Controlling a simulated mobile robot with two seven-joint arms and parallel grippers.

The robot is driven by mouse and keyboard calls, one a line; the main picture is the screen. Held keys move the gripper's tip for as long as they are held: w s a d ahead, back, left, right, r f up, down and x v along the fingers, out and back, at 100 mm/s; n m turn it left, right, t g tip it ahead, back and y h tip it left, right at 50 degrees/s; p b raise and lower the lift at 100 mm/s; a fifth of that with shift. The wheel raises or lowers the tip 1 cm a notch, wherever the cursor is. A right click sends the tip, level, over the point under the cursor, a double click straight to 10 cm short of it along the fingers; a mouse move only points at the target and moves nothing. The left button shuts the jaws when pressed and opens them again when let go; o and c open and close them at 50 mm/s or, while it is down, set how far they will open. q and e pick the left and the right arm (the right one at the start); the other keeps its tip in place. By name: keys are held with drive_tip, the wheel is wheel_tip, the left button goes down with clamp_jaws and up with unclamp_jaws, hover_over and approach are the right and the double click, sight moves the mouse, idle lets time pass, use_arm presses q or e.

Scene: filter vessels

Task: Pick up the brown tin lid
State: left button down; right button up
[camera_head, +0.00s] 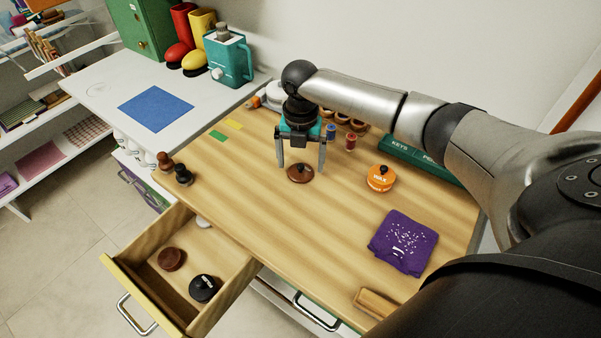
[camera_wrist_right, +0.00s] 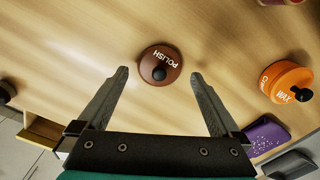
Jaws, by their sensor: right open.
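The brown tin lid (camera_head: 299,174) lies on the wooden worktop, round with a dark knob on top. In the right wrist view the lid (camera_wrist_right: 158,56) shows the word POLISH and lies between and just beyond the fingertips. My right gripper (camera_head: 301,169) points down over the lid with one finger to each side. It is open and empty, and its fingers (camera_wrist_right: 160,73) do not visibly touch the lid. I cannot tell the exact height of the fingertips. My left gripper is not in view.
An orange tin (camera_head: 380,180) and a purple cloth (camera_head: 403,242) lie to the right. The open drawer (camera_head: 140,283) at front left holds a brown round tin (camera_head: 172,259) and a black one (camera_head: 204,288). Small spools (camera_head: 350,141) stand behind the gripper. Worktop around the lid is clear.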

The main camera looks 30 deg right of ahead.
drive_tip(key=shift+f, duration=0.95)
drive_tip(key=shift+c, duration=0.2)
drive_tip(key=c, duration=1.2)
